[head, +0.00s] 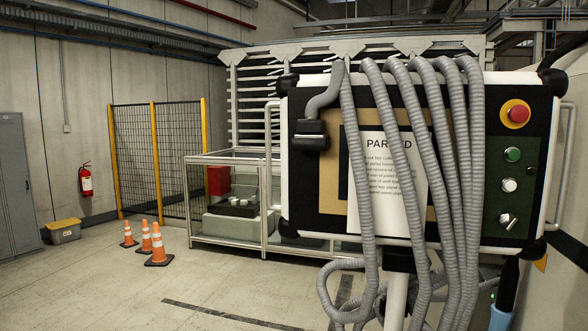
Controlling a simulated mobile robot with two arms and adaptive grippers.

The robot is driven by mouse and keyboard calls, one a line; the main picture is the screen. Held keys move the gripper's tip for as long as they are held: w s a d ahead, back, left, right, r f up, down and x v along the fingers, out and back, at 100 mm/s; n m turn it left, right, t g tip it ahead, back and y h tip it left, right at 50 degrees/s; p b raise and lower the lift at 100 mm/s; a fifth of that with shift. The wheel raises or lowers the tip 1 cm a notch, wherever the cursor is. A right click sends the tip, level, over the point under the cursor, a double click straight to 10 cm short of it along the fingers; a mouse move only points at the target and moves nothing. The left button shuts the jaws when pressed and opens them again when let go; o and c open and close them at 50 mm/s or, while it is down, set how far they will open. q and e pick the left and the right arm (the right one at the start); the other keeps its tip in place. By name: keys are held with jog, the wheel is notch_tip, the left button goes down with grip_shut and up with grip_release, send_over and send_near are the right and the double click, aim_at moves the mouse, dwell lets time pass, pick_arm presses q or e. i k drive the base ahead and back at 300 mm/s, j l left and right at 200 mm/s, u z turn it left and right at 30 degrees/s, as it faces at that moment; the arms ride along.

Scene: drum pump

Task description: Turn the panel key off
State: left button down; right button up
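The panel key (508,220) is a small metallic piece low on the green strip at the right side of the control panel (467,215). It looks tilted, and its exact setting is too small to tell. No gripper can be made out in the head view, and nothing is seen touching the key.
Several grey corrugated hoses (412,120) hang over the panel and partly cover its paper sheet (380,185). A black part with a light blue end (501,317) shows below the panel. Orange cones (158,246) stand at the left. The floor at front left is mostly clear.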

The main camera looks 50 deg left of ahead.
aim_at(507, 219)
jog(key=j+u, duration=0.45)
jog(key=j, duration=2.1)
